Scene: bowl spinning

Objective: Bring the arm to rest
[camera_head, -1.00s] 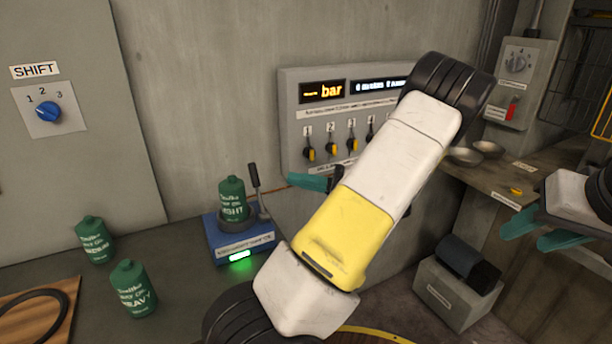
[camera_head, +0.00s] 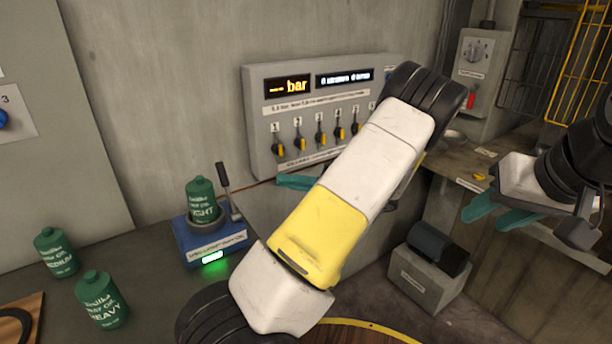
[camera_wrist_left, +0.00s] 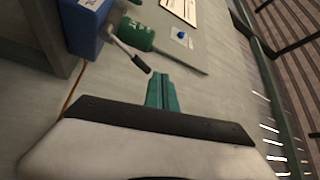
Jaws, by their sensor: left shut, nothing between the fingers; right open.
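My left arm crosses the middle of the head view, its white and yellow links large in front. My left gripper (camera_head: 296,182) shows only as a teal finger behind the arm, below the valve panel. In the left wrist view its two teal fingers (camera_wrist_left: 162,92) are together with nothing between them. My right gripper (camera_head: 497,213) is at the right of the head view, its two teal fingers apart and empty, in front of the right-hand bench.
A green LIGHT bottle (camera_head: 201,197) stands on a blue lit device (camera_head: 213,247) with a lever (camera_head: 223,177). Two more green bottles, MEDIUM (camera_head: 56,253) and HEAVY (camera_head: 101,300), stand at left. The valve panel (camera_head: 262,110) is on the wall. A grey box (camera_head: 428,282) sits below right.

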